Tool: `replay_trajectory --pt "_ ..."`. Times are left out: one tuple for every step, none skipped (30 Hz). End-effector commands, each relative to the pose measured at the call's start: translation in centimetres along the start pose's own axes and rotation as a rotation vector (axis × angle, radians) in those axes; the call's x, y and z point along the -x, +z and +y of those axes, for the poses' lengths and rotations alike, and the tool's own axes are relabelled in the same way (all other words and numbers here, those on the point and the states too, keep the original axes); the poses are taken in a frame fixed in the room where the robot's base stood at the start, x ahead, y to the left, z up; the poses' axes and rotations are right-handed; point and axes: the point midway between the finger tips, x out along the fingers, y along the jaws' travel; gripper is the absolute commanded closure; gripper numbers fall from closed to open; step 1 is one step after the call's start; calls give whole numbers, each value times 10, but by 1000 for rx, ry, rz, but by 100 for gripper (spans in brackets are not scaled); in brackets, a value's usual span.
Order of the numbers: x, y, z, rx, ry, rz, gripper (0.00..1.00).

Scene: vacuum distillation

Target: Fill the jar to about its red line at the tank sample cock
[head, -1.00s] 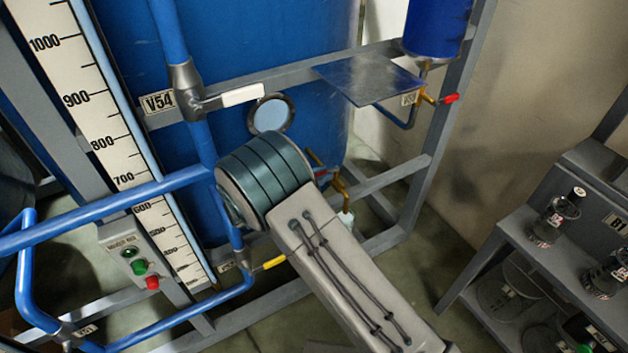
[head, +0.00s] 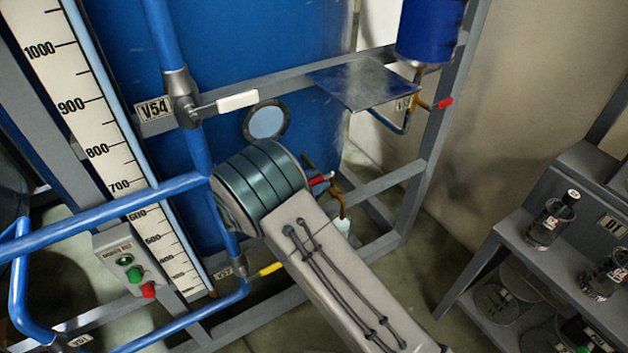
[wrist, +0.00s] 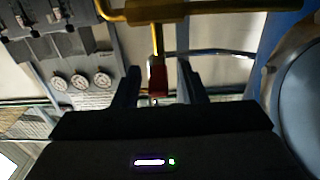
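The sample cock is a brass pipe with a red handle (head: 319,180) beside the blue tank (head: 300,60); it also shows in the wrist view as a brass pipe (wrist: 145,12) with the red handle (wrist: 157,76) pointing toward my gripper. A small pale vessel (head: 342,225), seemingly the jar, is below the brass spout (head: 338,198). Its red line and fill level cannot be made out. My gripper (wrist: 159,80) is open, its two dark fingers either side of the red handle with gaps showing. In the head view my arm hides the gripper.
A metal shelf plate (head: 365,83) and another red-handled cock (head: 443,103) are at upper right. Grey racks (head: 520,262) with dark jars (head: 550,220) stand at right. Blue pipes, a yellow-handled valve (head: 271,268) and a button box (head: 130,270) are at left.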

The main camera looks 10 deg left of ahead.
Motion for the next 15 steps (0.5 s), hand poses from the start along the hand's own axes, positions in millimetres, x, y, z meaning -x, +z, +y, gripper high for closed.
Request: replay_trajectory --pt "5 1 0 0 -3 -1 62" --pt "9 1 -1 0 -3 0 62" --pt "15 1 -1 -1 -4 0 62" --pt "20 1 -1 -1 -4 -1 62" --pt "25 1 -1 -1 -4 -1 62" --pt "33 2 -1 -2 -3 -1 62" --pt "38 2 -1 -2 -4 -2 62" --pt "43 1 -1 -2 -4 -1 62" --pt "50 1 -1 -2 -4 -1 62" --pt "54 1 -1 -1 -4 -1 62" --pt "58 1 -1 -1 -3 -1 62" --pt "62 1 -1 -1 -2 0 62" --pt "65 1 -1 -1 -2 -1 62" --pt "68 1 -1 -1 -1 -1 62" --pt "70 0 0 -1 -1 -1 62"
